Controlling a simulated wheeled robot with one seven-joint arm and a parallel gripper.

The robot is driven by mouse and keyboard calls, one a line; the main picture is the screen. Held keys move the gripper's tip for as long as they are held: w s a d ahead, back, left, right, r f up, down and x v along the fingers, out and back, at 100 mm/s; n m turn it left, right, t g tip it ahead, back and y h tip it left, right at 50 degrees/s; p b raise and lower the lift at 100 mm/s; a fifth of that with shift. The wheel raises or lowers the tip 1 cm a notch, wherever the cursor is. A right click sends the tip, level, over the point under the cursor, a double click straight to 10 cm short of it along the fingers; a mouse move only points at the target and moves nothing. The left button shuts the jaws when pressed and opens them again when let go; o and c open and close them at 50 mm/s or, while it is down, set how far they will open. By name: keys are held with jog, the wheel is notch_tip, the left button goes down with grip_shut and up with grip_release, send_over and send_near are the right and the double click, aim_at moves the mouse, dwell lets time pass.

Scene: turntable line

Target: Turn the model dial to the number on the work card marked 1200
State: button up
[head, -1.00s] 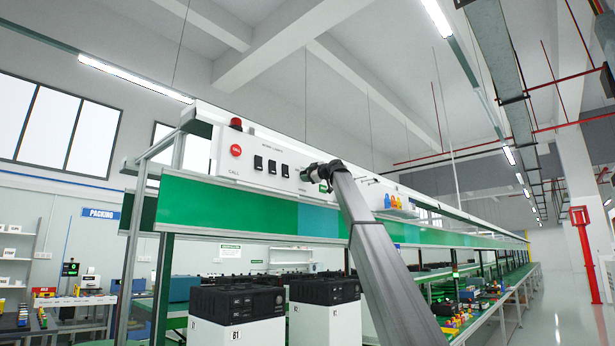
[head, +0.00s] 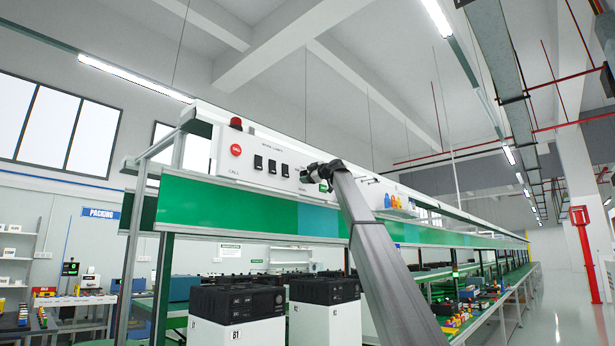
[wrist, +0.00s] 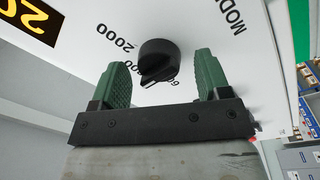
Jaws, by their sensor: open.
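The model dial (wrist: 160,58) is a black round knob with a raised grip bar on a white panel, in the upper middle of the wrist view. Printed numbers ring it; 2000 reads clearly, others are partly hidden by the knob. My gripper (wrist: 161,66) is open, its two green fingers on either side of the knob in the picture, with gaps. I cannot tell how far in depth the tips are from it. In the head view my gripper (head: 323,187) is small at the white panel (head: 222,150), and my arm hides the dial. No work card marked 1200 is readable.
Left of my gripper on the panel are a red call button (head: 236,150) and black switches (head: 272,166). A red lamp (head: 236,123) sits on top. A green board (head: 240,207) runs below. A black display with yellow digits (wrist: 32,22) is at the wrist view's top left.

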jog(key=v, duration=1)
jog(key=shift+s+d, duration=0.25)
jog(key=shift+f, duration=0.2)
